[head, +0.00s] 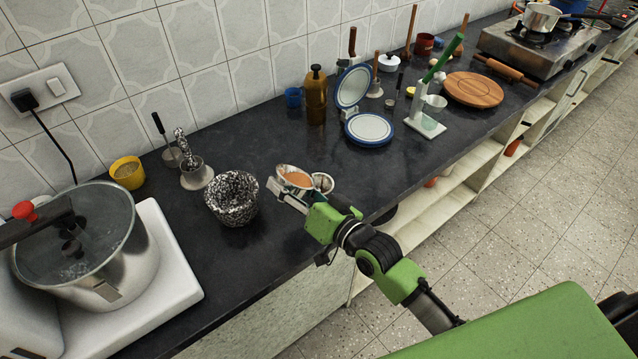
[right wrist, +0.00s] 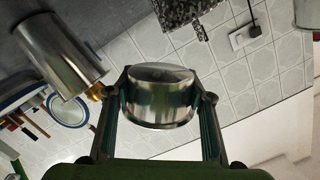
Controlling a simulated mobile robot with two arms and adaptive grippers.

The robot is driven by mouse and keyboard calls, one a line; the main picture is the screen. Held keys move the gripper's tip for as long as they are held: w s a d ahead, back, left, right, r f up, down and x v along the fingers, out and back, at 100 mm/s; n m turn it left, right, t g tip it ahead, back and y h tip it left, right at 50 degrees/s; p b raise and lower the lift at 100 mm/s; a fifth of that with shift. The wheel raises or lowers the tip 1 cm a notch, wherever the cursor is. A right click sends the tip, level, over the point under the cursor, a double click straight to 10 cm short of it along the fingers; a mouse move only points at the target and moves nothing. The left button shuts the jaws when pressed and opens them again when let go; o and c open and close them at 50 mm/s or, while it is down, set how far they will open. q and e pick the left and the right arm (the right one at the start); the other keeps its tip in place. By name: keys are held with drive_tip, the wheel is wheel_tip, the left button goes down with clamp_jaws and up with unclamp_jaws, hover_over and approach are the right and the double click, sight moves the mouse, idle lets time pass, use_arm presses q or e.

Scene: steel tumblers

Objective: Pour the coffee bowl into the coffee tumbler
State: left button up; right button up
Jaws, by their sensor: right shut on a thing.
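The coffee bowl (head: 295,176) is a small shiny steel bowl with orange-brown contents showing inside it in the head view. My right gripper (head: 287,195) is shut on this bowl, and the right wrist view shows the steel bowl (right wrist: 160,103) between the two fingers. The coffee tumbler (head: 323,183) is a steel cup just right of the bowl in the head view. In the right wrist view the tumbler (right wrist: 62,55) shows at the upper left, apart from the bowl. Its inside cannot be made out. My left gripper is not in view.
A black-and-white speckled pot (head: 232,198) stands left of the bowl. A blue-rimmed plate (head: 369,129) and a brown bottle (head: 316,95) stand farther back. A large steel pot (head: 88,250) is at the left. The dark counter's front edge runs close to the tumbler.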

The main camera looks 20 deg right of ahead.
sight(304, 181)
drive_tip(key=shift+w+d+r, duration=0.1)
drive_tip(key=shift+d+r, duration=0.05)
drive_tip(key=shift+d, duration=0.1)
drive_tip(key=shift+w+d+r+m+b, duration=0.1)
drive_tip(key=shift+d+r+m+b, duration=0.2)
drive_tip(key=shift+m+b, duration=0.6)
idle(0.6)
drive_tip(key=shift+d+r+m+y+b, duration=0.1)
drive_tip(key=shift+r+m+y+b, duration=0.15)
drive_tip(key=shift+r+m+b, duration=0.4)
drive_tip(key=shift+d+r+m+y+b, duration=0.15)
drive_tip(key=shift+m+y+b, duration=0.1)
drive_tip(key=shift+m, duration=0.7)
idle(1.1)
drive_tip(key=shift+w+d+f+m+b, duration=0.15)
drive_tip(key=shift+f+m+b, duration=0.3)
drive_tip(key=shift+m+b, duration=0.6)
idle(0.3)
drive_tip(key=shift+w+d+r+m+t, duration=0.15)
drive_tip(key=shift+d+m+t, duration=0.05)
drive_tip(key=shift+d+m, duration=0.15)
drive_tip(key=shift+w+d+r+m+t, duration=0.1)
drive_tip(key=shift+d+r+m+t, duration=0.1)
drive_tip(key=shift+d+m, duration=0.1)
idle(0.7)
drive_tip(key=shift+d+r+m+y, duration=0.1)
drive_tip(key=shift+d+m+y, duration=0.05)
drive_tip(key=shift+m+y, duration=0.2)
idle(0.4)
